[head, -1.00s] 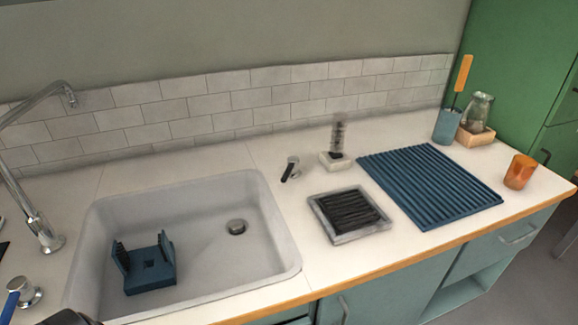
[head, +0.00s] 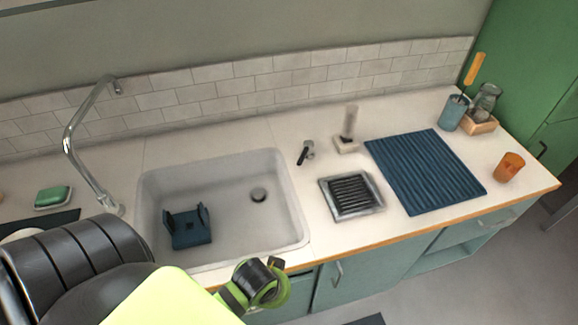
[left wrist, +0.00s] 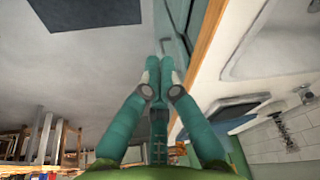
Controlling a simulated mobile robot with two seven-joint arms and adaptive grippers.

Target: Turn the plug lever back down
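The plug lever (head: 305,152) is a small metal post with a black handle, on the counter just right of the sink (head: 296,200). Its handle slants down toward the front left. The round drain plug (head: 258,194) is in the sink floor. My left arm crosses the lower left of the head view, well in front of the lever. In the left wrist view my left gripper (left wrist: 160,66) has its teal fingertips together with nothing visible between them, apart from the counter. A small grey shape at that view's right edge may be the lever. My right gripper is out of view.
A dark grated tray (head: 351,196), a small brush stand (head: 347,143) and a blue ribbed mat (head: 425,172) lie right of the lever. A blue holder (head: 189,227) sits in the sink. The curved faucet (head: 72,150) is at left. An orange cup (head: 509,167) stands far right.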

